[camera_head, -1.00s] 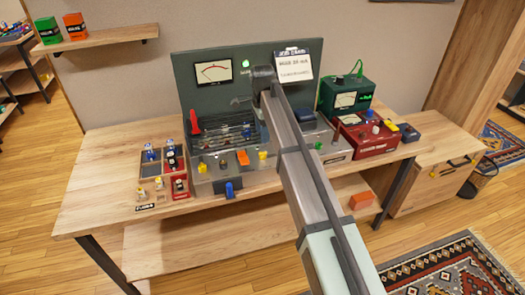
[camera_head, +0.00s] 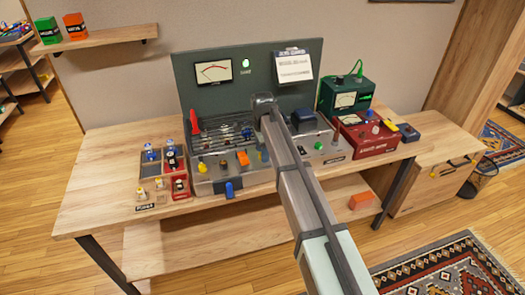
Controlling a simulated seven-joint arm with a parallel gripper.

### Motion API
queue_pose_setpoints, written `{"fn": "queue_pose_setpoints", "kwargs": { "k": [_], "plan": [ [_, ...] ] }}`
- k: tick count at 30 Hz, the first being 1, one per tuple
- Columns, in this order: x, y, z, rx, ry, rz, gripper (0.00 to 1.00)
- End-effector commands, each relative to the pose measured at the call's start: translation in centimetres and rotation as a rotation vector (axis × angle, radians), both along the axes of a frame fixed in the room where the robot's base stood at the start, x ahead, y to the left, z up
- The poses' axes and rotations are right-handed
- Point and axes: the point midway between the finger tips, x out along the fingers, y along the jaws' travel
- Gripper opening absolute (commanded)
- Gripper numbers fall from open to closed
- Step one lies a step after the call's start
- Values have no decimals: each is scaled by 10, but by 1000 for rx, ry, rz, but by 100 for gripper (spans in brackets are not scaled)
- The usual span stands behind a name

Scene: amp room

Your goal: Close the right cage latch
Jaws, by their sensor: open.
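The cage (camera_head: 222,132) is a set of dark bars over the left half of the grey amp chassis, below a dark green panel. A red lever (camera_head: 194,122) stands upright at its left end. A yellow part (camera_head: 202,167) and an orange part (camera_head: 242,158) sit along its front. My arm crosses the cage's right end, and another yellow part (camera_head: 262,152) shows just left of the arm. I cannot make out the right latch or its position. The dark end of my arm is over the cage's right side; my gripper's fingers are hidden behind it.
A blue lever (camera_head: 230,189) sticks out at the chassis front. A tray of small parts (camera_head: 148,172) lies to the left. A red meter box (camera_head: 372,141) and a green meter box (camera_head: 350,92) stand to the right. The table's left side (camera_head: 100,190) is clear.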

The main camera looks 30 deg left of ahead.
Motion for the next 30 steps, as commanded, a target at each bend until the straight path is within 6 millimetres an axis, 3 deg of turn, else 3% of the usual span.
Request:
{"fn": "queue_pose_setpoints", "kwargs": {
  "k": [2,18,30],
  "plan": [
    [0,0,0,0,0,0,52],
    [0,0,0,0,0,0,1],
    [0,0,0,0,0,87,1]
  ]
}}
